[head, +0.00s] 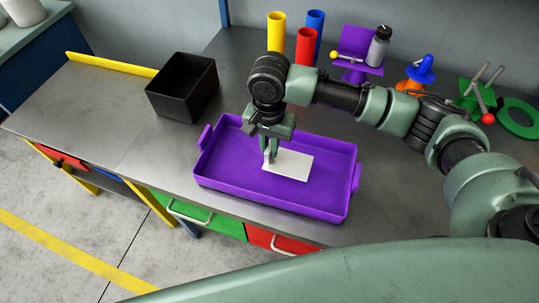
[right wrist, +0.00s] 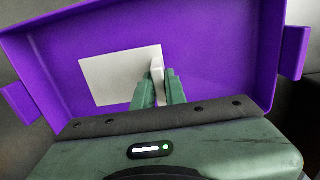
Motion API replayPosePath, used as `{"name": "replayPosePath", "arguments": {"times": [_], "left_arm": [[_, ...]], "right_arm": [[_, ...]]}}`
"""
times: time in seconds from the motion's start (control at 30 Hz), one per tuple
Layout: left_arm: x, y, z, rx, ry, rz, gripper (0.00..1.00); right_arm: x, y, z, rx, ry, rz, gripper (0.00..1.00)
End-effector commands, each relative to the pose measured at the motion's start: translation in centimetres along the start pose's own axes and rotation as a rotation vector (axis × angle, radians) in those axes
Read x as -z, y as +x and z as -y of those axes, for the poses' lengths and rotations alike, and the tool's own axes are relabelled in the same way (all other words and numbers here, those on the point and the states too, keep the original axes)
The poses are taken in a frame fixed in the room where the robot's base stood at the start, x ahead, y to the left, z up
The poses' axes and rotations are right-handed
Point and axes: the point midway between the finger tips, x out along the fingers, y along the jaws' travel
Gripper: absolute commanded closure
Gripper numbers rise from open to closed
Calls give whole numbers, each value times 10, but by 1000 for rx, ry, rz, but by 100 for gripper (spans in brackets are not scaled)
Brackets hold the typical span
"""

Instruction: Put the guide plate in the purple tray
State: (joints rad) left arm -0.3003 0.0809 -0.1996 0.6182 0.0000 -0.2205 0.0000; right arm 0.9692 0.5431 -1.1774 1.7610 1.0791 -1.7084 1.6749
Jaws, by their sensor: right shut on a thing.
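The guide plate (head: 292,167) is a flat white rectangle with a small upright piece. It is inside the walls of the purple tray (head: 262,201), near the tray's middle. My right gripper (head: 269,156) reaches down into the tray and is shut on the plate's upright piece. In the right wrist view, the plate (right wrist: 108,76) lies mostly left of the gripper's green fingers (right wrist: 159,83), over the purple tray (right wrist: 215,55). I cannot tell if the plate rests on the tray floor or hangs just above it. My left gripper is not in view.
A black open box (head: 182,90) stands left of the tray. Yellow (head: 276,32), red (head: 306,46) and blue (head: 316,22) cylinders stand behind it. A purple stand, a grey bottle (head: 378,46) and other coloured parts are at the back right.

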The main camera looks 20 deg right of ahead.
Motion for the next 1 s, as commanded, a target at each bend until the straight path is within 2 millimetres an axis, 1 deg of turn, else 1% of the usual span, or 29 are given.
{"name": "replayPosePath", "arguments": {"times": [0.07,0.2,0.33,0.73,0.77,0.8,0.83,1.0], "left_arm": [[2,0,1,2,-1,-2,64],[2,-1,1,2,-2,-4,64],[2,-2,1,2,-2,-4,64],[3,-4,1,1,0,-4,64],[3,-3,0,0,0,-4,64],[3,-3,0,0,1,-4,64],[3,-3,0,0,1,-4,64],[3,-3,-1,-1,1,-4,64]], "right_arm": [[0,6,-1,-2,0,0,100],[0,28,-1,-3,0,1,100],[0,43,-1,-2,-1,-1,100],[0,47,0,0,-1,0,100],[0,48,0,0,-1,0,82],[0,47,0,0,-1,-1,71],[0,47,0,0,-1,-1,66],[0,47,0,0,-1,-1,66]]}}
